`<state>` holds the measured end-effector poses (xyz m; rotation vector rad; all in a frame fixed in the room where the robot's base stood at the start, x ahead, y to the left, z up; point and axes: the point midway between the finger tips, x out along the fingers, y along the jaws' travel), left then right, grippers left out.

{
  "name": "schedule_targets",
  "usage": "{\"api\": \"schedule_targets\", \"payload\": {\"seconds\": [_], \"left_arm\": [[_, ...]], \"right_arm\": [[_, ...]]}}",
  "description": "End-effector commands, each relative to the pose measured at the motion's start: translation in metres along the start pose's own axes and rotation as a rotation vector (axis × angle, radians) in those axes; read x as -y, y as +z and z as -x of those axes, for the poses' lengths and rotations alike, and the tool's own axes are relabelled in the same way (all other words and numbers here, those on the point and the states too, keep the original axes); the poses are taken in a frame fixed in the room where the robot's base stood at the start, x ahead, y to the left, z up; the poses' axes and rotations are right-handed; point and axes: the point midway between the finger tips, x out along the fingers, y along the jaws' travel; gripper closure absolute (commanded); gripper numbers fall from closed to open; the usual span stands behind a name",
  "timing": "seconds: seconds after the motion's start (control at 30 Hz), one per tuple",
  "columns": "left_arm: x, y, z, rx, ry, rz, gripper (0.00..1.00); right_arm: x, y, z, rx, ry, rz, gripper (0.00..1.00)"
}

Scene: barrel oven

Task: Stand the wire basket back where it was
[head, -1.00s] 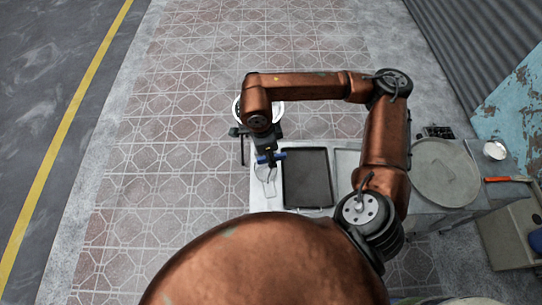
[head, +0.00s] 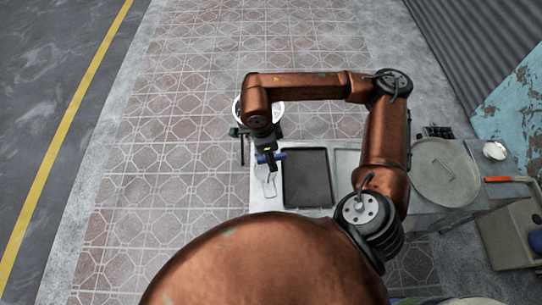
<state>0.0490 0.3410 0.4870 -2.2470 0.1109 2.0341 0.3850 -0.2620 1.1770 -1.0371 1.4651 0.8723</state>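My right gripper (head: 268,160), with blue fingertips, hangs over the left end of the metal table, beside the dark tray. Its fingers are small and partly covered by the wrist, so I cannot tell whether they are open or shut. Just below it is a thin pale wire outline (head: 270,188), possibly part of the wire basket. I cannot tell whether it touches the fingers or the tabletop. My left gripper is not in view.
A dark rectangular tray (head: 307,178) lies on the metal table (head: 258,202). A large round plate (head: 446,180) lies farther right, near an orange-handled tool (head: 499,179) and a small white bowl (head: 495,150). A white round rim (head: 278,111) shows behind my wrist. Tiled floor lies left of the table.

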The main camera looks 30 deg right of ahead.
Motion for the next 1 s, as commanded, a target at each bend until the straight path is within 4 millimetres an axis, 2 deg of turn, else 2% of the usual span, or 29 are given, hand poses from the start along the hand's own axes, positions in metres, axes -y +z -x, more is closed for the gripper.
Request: {"api": "schedule_targets", "payload": {"seconds": [0.27, 1.0], "left_arm": [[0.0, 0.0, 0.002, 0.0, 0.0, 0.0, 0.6], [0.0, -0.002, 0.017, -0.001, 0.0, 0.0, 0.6]], "right_arm": [[0.0, 0.0, 0.003, 0.0, 0.0, 0.0, 0.56], [0.0, 0.0, 0.038, 0.0, 0.0, 0.0, 0.56]]}}
